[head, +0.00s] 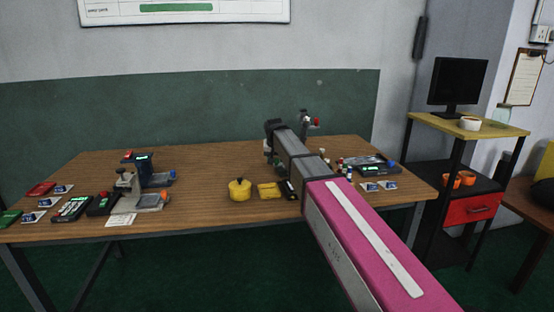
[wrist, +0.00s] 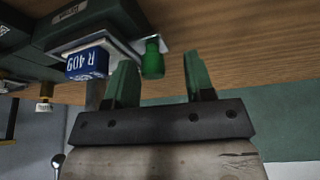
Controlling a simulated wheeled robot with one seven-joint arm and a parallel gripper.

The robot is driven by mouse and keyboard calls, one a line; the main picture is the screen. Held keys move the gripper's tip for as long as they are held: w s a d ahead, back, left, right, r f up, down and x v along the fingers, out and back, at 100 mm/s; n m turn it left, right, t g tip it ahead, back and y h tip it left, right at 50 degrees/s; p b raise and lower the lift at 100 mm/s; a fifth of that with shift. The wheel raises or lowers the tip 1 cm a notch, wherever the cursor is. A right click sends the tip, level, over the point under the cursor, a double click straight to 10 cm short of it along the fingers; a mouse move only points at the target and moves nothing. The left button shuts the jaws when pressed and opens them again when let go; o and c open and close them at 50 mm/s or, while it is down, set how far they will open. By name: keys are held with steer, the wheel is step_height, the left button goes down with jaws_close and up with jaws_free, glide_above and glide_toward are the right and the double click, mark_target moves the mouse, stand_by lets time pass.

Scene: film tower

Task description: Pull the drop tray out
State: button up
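In the wrist view, which looks upside down, my gripper (wrist: 160,57) is open, with its two green fingers apart. A green knob (wrist: 152,60) shows between and beyond the fingertips; I cannot tell whether they touch it. It sits at the edge of a pale plate (wrist: 118,50), which may be the drop tray. A dark device body (wrist: 85,22) adjoins the plate. In the head view, my arm hides my fingers and much of this spot; an upright device with a red part (head: 311,123) shows behind it.
The wooden table (head: 215,218) also holds a blue device (head: 150,170) and a grey one (head: 135,196) at left, a yellow pot (head: 240,189), and a flat dark device (head: 370,165) at right. Small cards lie around. A shelf with a monitor (head: 457,82) stands right.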

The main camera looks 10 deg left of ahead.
steer(key=shift+d, duration=0.1)
steer(key=v, duration=1)
steer(key=shift+r, duration=0.4)
steer(key=shift+s, duration=0.15)
